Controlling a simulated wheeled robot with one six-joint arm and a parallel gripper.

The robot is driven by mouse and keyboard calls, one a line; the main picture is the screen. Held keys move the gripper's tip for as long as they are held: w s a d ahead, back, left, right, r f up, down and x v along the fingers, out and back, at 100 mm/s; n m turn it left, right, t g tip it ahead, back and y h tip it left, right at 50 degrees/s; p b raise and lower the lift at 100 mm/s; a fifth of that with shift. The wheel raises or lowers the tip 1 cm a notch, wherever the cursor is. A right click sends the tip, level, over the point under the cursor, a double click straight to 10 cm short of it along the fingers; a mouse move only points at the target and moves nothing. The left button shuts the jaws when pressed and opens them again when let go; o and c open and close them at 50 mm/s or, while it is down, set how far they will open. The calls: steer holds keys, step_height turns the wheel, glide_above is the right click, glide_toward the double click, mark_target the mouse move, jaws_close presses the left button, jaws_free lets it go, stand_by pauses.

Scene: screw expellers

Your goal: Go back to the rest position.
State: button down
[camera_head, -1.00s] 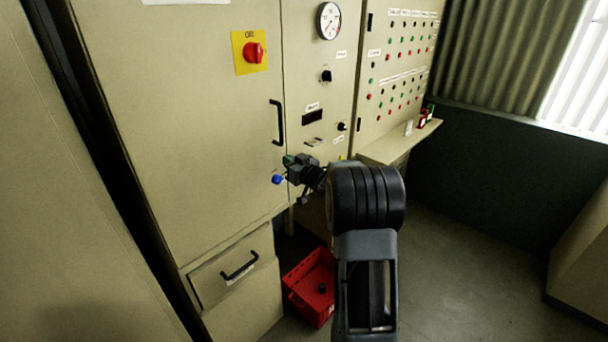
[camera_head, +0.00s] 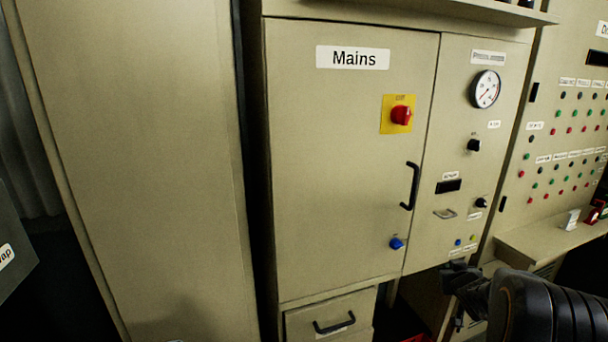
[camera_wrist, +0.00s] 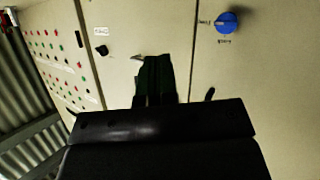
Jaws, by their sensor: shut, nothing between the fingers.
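My gripper (camera_head: 456,270) is at the lower right of the head view, in front of the cabinet's lower right part, with my dark arm behind it. In the wrist view my gripper's dark fingers (camera_wrist: 154,72) are together and hold nothing. They point at the beige cabinet front. The blue knob (camera_head: 396,243) is to the left of my gripper and apart from it. It also shows in the wrist view (camera_wrist: 226,22).
The Mains door (camera_head: 330,170) has a red switch (camera_head: 401,114) and a black handle (camera_head: 411,186). A gauge (camera_head: 485,89) and black knobs are to its right. A small shelf (camera_head: 545,243) juts out at the right. A drawer (camera_head: 330,315) is below the door.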

steer(key=s+a+f+m+g, duration=0.2)
steer(key=s+a+g, duration=0.8)
steer(key=s, duration=0.5)
steer(key=s+a+r+n+y, duration=0.1)
steer(key=s+a+r, duration=0.1)
steer(key=s+a, duration=0.2)
steer(key=s+a+r+n+t+y, duration=0.1)
steer(key=s+a, duration=0.4)
steer(key=a, duration=0.6)
steer(key=shift+s+a+r+n+y, duration=0.15)
steer(key=shift+r+n+y, duration=0.45)
steer(key=c, duration=1.8)
jaws_free()
